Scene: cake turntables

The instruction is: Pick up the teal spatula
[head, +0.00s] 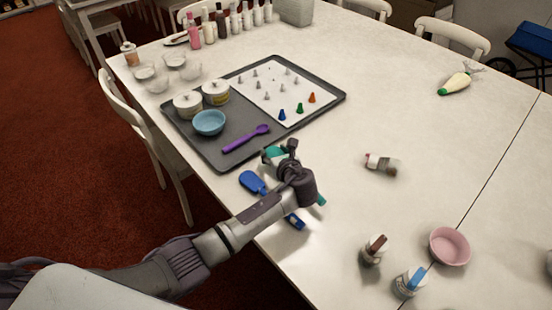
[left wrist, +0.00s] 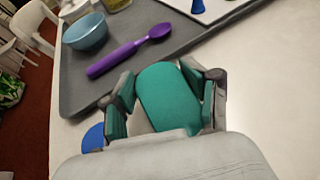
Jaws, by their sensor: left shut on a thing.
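The teal spatula (head: 320,199) is at the table's near edge in the head view, mostly hidden by my left gripper (head: 285,157). In the left wrist view its broad teal end (left wrist: 168,96) lies between the two fingers of my left gripper (left wrist: 162,100). The gripper is shut on the spatula. I cannot tell whether the spatula touches the table or is slightly above it. My right gripper is not in view.
A blue spatula (head: 252,182) lies just left of my gripper, partly under my arm. A grey tray (head: 197,139) with a purple spoon (head: 246,139) and blue bowl (head: 209,122) is behind. A bottle (head: 382,164) lies right. The table's middle is largely clear.

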